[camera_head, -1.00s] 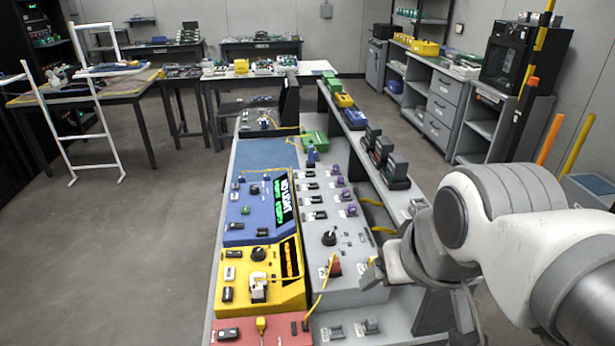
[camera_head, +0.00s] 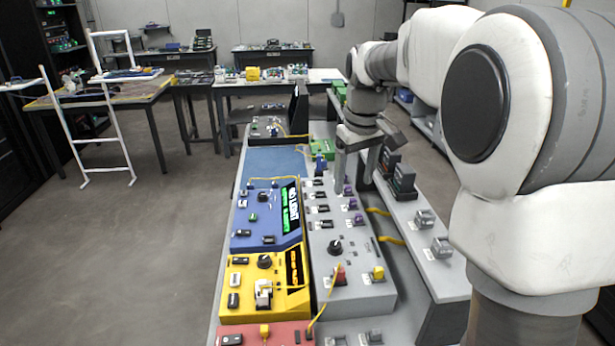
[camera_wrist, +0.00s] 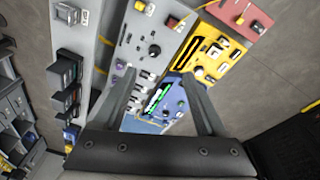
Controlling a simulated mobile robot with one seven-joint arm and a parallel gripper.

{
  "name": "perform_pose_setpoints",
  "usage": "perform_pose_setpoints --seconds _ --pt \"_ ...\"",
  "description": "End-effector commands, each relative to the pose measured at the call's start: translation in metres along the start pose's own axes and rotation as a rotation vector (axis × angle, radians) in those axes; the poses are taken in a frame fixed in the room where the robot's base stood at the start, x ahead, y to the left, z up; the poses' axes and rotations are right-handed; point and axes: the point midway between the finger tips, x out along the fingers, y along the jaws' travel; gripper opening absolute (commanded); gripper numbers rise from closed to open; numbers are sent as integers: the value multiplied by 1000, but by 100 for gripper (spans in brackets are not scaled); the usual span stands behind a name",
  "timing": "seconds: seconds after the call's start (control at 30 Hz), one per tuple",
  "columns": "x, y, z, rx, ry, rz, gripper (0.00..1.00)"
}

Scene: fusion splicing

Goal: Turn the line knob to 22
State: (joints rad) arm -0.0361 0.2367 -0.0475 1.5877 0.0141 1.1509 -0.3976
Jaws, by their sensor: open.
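Several dials are in view, and their labels are too small to show which is the line knob. A black knob (camera_head: 335,246) stands on the grey panel (camera_head: 352,297); it also shows in the wrist view (camera_wrist: 154,50). Another black knob (camera_head: 264,261) is on the yellow panel (camera_head: 236,302), and a smaller one (camera_head: 275,184) is on the blue panel (camera_head: 243,225). My gripper (camera_head: 356,180) is open and empty, fingers down, above the far part of the grey panel near the purple knobs (camera_head: 354,204). Its spread fingers (camera_wrist: 160,75) show in the wrist view.
A red panel (camera_head: 285,335) is at the near end. A raised shelf (camera_head: 405,225) with dark modules lies to the right.

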Motion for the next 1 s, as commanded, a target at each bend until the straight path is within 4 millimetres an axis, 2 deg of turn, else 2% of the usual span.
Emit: perform_pose_setpoints --seconds 0.03,0.2,0.4,0.6,0.77,1.0 --pt "14 5 -13 -20 -21 -6 74" --pt "55 18 -48 -96 -78 -23 74" --pt "98 26 -73 -165 -127 -40 74" --pt "116 28 -81 -193 -146 -47 74" --pt "130 28 -78 -195 -148 -48 74" --pt "178 26 -70 -193 -151 -49 74"
